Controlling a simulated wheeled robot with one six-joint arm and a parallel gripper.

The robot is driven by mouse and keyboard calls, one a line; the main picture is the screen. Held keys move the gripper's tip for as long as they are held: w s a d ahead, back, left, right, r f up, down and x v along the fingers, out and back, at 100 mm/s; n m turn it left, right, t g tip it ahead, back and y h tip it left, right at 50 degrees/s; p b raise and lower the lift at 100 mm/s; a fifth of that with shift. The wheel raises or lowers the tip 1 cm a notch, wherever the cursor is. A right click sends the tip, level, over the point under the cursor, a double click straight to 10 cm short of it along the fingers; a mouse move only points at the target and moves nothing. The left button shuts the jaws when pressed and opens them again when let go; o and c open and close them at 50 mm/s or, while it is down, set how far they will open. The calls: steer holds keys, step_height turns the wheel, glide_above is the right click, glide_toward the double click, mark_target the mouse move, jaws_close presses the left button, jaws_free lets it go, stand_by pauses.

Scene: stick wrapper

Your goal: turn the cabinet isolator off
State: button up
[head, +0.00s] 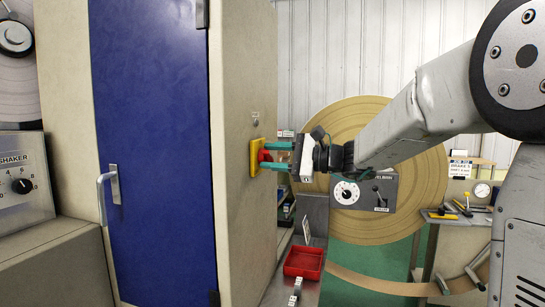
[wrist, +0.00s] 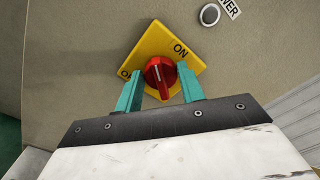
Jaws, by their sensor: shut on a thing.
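The cabinet isolator is a red rotary knob (wrist: 160,72) on a yellow plate (wrist: 148,45), fixed to the cabinet's beige side panel. The plate reads ON at its right in the wrist view; another label at its left is partly hidden by a finger. In the head view the knob (head: 264,157) is partly hidden between the fingers.
The cabinet's blue door (head: 155,150) with a pale handle (head: 107,190) is closed. A red tray (head: 303,262) sits on a narrow bench below my gripper. A grey dial box (head: 363,192) stands behind. A round button (wrist: 210,15) is beside the plate.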

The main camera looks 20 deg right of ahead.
steer(key=n, duration=0.3)
steer(key=shift+n, duration=0.3)
steer(key=shift+f+n, duration=0.1)
steer(key=shift+n, duration=1.6)
steer(key=o, duration=0.9)
steer(key=shift+o, duration=0.2)
steer(key=v, duration=0.8)
